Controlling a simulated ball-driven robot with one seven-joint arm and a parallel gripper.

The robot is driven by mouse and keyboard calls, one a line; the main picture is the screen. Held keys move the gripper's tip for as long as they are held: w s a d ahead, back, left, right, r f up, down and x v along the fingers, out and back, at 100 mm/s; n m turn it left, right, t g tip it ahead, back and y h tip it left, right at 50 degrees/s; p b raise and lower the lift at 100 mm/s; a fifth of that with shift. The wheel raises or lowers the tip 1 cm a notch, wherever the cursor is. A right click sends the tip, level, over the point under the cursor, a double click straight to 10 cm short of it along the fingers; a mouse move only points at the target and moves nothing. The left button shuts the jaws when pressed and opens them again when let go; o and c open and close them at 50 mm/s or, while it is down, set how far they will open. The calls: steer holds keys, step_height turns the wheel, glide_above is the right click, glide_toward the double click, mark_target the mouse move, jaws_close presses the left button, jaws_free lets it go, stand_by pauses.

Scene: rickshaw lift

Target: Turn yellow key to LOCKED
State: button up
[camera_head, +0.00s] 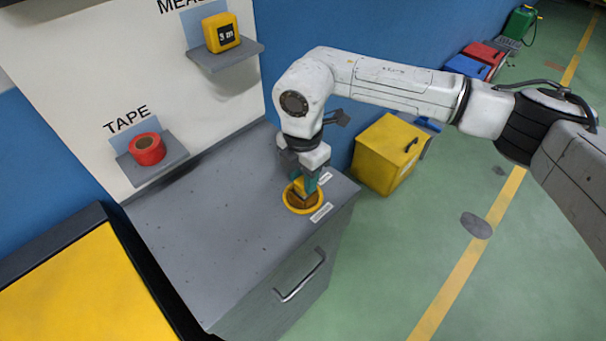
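The yellow key switch sits on the grey cabinet top near its right front corner, with a round yellow ring (303,208) around a brown centre. A yellow piece, seemingly the key (300,188), stands up from it. My gripper (306,187) points straight down over the switch, its teal fingers at the key. The fingers and the arm partly hide the key, so I cannot tell whether they press on it. Two small white labels lie beside the ring, one behind right (326,178) and one in front (322,212); their words are too small to read.
The grey cabinet (215,245) has a front drawer handle (300,277). Red tape (147,149) and a yellow tape measure (221,33) sit on wall shelves. A yellow box (385,155) stands on the floor behind the cabinet. The cabinet top left of my gripper is clear.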

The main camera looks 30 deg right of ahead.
steer(key=c, duration=0.5)
steer(key=shift+r+m+p, duration=0.2)
steer(key=shift+m+p, duration=0.45)
steer(key=shift+m, duration=0.25)
steer(key=shift+f+m+p, duration=0.1)
steer(key=shift+m+p, duration=0.25)
steer(key=shift+m, duration=0.55)
steer(key=shift+m+p, duration=0.85)
steer(key=shift+m, duration=0.25)
steer(key=shift+m+p, duration=0.35)
steer(key=shift+m, duration=0.35)
